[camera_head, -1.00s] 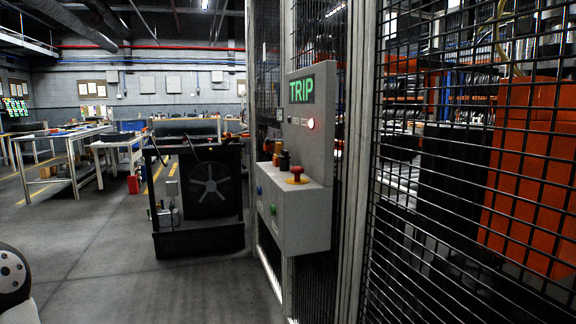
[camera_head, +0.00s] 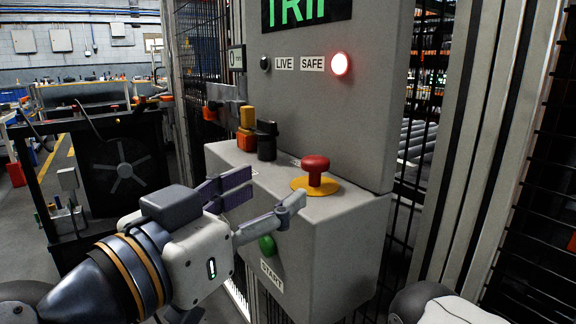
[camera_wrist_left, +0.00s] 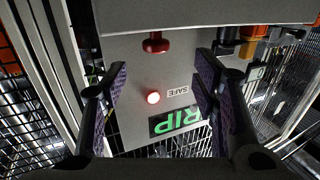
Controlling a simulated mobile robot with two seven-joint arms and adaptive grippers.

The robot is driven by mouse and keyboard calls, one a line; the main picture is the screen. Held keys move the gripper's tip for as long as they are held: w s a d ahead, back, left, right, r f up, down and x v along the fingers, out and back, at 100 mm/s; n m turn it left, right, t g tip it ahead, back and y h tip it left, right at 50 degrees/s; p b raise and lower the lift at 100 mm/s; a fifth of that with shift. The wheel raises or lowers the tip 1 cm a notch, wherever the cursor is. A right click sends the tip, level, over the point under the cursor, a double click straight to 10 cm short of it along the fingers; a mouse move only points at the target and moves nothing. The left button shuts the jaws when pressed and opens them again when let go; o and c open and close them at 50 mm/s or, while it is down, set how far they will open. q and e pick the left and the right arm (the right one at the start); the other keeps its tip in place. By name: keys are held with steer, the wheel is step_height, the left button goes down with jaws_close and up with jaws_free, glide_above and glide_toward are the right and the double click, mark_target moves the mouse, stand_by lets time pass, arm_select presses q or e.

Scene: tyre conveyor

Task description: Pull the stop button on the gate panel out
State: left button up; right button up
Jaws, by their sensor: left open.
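The stop button (camera_head: 315,165) is a red mushroom knob on a short stem over a yellow disc. It stands on the top ledge of the grey gate panel (camera_head: 340,235). My left gripper (camera_head: 274,188) is open and empty, left of the button and in front of the panel, with its fingers pointing towards it. In the left wrist view the red knob (camera_wrist_left: 155,43) shows upside down beyond the fingertips, between the two fingers (camera_wrist_left: 160,68), apart from them. My right gripper is out of view.
On the ledge, left of the button, stand a black knob (camera_head: 266,140) and an orange-yellow switch (camera_head: 246,130). A green START button (camera_head: 267,245) is on the panel's front. The SAFE lamp (camera_head: 340,64) glows red. Wire mesh fencing (camera_head: 420,110) stands behind.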

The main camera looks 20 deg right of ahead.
mark_target(309, 169)
arm_select(q)
steer(key=x, duration=1.1)
steer(key=shift+d+r, duration=0.1)
steer(key=shift+d, duration=0.4)
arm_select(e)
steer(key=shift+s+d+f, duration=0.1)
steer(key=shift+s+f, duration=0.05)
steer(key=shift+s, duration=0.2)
arm_select(q)
steer(key=shift+c, duration=0.3)
